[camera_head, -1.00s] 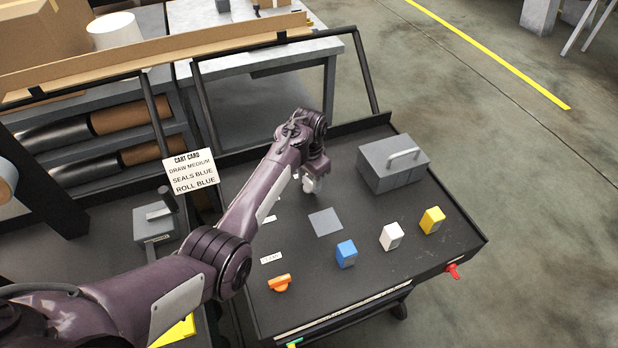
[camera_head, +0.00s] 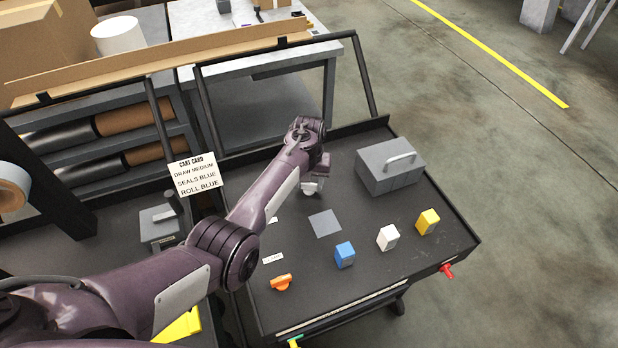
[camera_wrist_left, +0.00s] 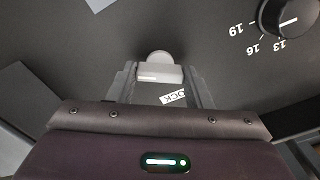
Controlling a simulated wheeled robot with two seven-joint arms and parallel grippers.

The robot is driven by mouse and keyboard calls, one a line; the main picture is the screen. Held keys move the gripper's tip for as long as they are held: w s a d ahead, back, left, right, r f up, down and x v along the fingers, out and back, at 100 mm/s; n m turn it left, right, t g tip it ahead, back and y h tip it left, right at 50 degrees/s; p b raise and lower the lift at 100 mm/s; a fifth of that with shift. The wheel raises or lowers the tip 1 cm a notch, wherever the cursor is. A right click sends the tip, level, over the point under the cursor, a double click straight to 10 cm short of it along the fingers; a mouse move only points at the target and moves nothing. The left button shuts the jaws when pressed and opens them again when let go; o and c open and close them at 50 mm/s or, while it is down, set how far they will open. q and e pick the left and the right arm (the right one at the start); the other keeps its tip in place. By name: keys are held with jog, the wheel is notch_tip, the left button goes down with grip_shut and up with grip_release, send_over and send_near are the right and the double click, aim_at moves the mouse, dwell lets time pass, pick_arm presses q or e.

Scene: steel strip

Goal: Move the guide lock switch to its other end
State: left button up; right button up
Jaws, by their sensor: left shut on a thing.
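The guide lock switch, a pale grey-white block with a rounded end (camera_wrist_left: 158,72), sits between the fingertips of my left gripper (camera_wrist_left: 157,80) in the left wrist view. The gripper is shut on it. A white label (camera_wrist_left: 173,97) lies between the fingers, with only "OCK" readable. In the head view my left gripper (camera_head: 311,187) is low over the back part of the dark cart top (camera_head: 290,235). There the gripper and wrist hide the switch. My right gripper is not in view.
A black dial (camera_wrist_left: 288,18) with numbers is near the switch. On the cart top are a grey lidded box (camera_head: 390,168), blue (camera_head: 345,255), white (camera_head: 388,238) and yellow (camera_head: 428,222) blocks, an orange knob (camera_head: 282,283) and a grey square (camera_head: 325,223). A card (camera_head: 196,177) stands left.

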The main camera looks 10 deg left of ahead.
pick_arm(q)
jog(key=n+p, duration=0.1)
jog(key=n, duration=0.5)
jog(key=shift+n, duration=0.3)
dwell(0.4)
jog(key=o, duration=1)
notch_tip(320, 180, up, 8)
jog(key=shift+f, duration=0.15)
